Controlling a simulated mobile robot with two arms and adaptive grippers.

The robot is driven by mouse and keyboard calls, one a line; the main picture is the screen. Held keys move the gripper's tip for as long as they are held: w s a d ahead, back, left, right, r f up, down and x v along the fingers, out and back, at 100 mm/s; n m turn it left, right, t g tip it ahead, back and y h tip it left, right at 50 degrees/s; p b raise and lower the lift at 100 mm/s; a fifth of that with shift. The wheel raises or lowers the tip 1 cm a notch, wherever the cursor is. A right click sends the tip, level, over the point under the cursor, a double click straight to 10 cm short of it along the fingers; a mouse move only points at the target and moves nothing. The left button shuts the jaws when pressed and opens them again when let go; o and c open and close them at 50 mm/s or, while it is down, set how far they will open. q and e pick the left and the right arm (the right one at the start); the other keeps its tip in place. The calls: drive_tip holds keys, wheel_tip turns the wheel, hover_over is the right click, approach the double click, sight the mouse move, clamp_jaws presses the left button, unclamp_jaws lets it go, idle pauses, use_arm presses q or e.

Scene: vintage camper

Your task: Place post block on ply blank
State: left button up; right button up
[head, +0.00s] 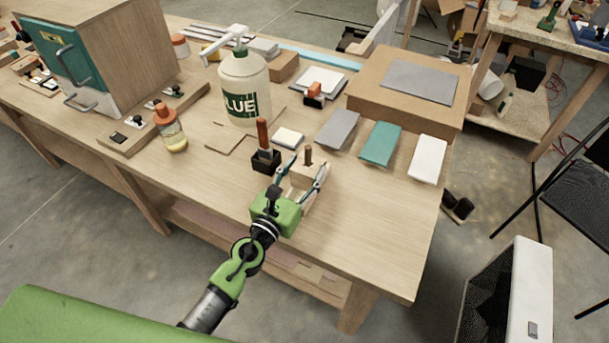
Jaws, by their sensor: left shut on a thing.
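The post block (302,175) is a pale wooden block with a brown upright post on top. My left gripper (307,167) is shut on it, one finger on each side, near the front middle of the workbench. I cannot tell whether the block touches the bench top. A thin, flat wooden square (229,139), which looks like the ply blank, lies on the bench to the left and farther back. It is bare. My right gripper is not in view.
A dark block with an orange-brown handle (265,157) stands just left of my gripper. The bench's front right (385,235) is clear.

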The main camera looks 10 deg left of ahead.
use_arm(q)
drive_tip(key=shift+r, duration=0.15)
drive_tip(key=o, duration=0.9)
drive_tip(key=shift+c, duration=0.2)
drive_tip(key=o, duration=0.4)
drive_tip(key=shift+c, duration=0.2)
drive_tip(key=b+v, duration=0.3)
drive_tip(key=v, duration=0.8)
drive_tip(key=shift+s+a, duration=0.15)
drive_tip(key=shift+s, duration=0.4)
